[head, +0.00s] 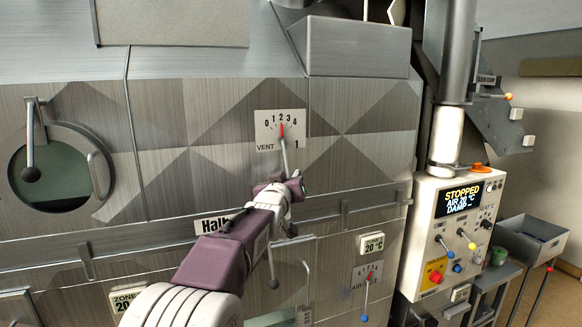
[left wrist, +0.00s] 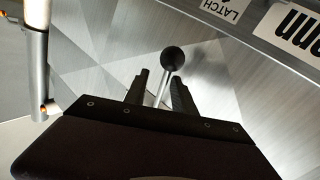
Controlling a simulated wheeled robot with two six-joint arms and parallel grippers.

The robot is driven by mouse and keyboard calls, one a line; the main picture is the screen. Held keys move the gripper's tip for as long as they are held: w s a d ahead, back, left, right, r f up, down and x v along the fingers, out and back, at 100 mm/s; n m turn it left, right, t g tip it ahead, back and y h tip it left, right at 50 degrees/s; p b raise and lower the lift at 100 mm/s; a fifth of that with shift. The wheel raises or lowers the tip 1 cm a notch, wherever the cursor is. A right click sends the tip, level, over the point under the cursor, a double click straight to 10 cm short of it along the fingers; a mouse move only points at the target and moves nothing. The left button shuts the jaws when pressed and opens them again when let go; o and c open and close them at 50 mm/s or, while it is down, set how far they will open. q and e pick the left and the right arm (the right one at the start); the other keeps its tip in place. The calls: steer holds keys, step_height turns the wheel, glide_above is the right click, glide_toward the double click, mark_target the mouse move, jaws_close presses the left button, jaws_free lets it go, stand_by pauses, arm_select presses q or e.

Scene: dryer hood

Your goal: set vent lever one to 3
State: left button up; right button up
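The vent lever one plate (head: 267,143) is on the metal wall in the head view, marked 0 to 4 with "VENT 1". Its red pointer (head: 282,130) points up at about 2. The grey lever rod (head: 285,156) runs down from the plate to my left gripper (head: 292,186), which hides its lower end. In the left wrist view the lever's black ball knob (left wrist: 172,58) shows beyond the fingertips of my left gripper (left wrist: 160,88). The rod passes between the two fingers, with gaps showing, so the gripper looks open. My right gripper is out of view.
A second scale with a blue-knobbed lever (head: 365,299) sits lower right. A horizontal rail (head: 347,211) crosses below the vent plate. A control panel (head: 455,235) reading "STOPPED" stands at the right. A round door (head: 60,170) with a handle is at the left.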

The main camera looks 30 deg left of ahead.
arm_select(q)
steer(key=shift+p+x, duration=0.3)
steer(key=shift+x, duration=0.6)
steer(key=shift+w+a+r, duration=0.1)
steer(key=shift+w+a, duration=0.05)
steer(key=shift+a, duration=0.35)
steer(key=shift+s, duration=0.35)
steer(key=shift+w+d, duration=0.2)
steer(key=shift+w, duration=0.05)
jaws_close()
steer(key=shift+s, duration=0.1)
